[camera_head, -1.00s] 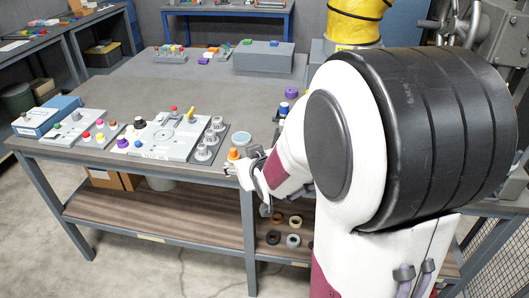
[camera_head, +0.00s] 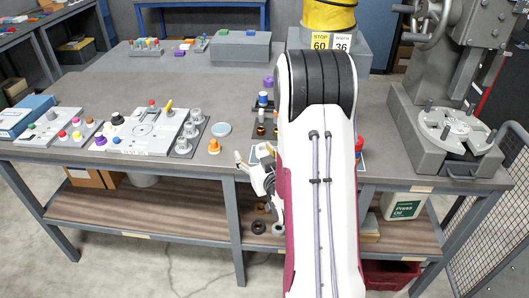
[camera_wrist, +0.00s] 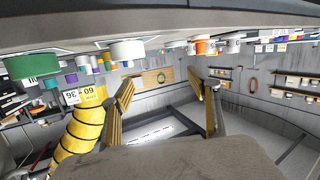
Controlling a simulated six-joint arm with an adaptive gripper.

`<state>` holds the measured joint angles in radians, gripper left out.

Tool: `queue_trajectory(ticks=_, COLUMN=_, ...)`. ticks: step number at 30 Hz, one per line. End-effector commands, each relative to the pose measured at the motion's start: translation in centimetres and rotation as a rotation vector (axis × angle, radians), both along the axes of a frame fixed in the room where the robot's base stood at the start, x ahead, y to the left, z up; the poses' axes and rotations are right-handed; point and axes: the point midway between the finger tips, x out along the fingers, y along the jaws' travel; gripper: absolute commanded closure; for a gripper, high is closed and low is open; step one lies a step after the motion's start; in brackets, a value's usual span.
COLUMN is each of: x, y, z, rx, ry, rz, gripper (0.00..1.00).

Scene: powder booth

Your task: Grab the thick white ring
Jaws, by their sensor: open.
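A pale ring (camera_head: 278,229), likely the thick white ring, lies on the lower shelf under the table's front edge, partly hidden by my arm. A dark ring (camera_head: 258,227) lies beside it. My gripper (camera_head: 254,156) is open and empty, near the table's front edge, above and to the left of the rings and apart from them. In the wrist view my open fingers (camera_wrist: 161,87) have nothing between them. That view is turned over, and I cannot make out the white ring in it.
An orange knob (camera_head: 214,146) and a grey panel with knobs (camera_head: 143,130) stand left of my gripper on the table. A grey press (camera_head: 445,120) stands at the right. The lower shelf (camera_head: 150,207) has bare room left of the rings.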

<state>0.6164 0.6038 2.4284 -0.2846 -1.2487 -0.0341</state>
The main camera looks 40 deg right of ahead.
Motion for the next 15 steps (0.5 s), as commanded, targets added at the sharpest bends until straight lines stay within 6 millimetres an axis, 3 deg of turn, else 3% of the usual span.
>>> queue_trajectory(ticks=7, x=-1.5, y=-2.1, z=-2.3, rx=0.003, ry=-0.090, rz=-0.031, gripper=0.39)
queue_trajectory(ticks=15, x=-2.9, y=-3.4, z=-3.4, rx=0.002, ry=-0.166, rz=-0.057, gripper=0.39)
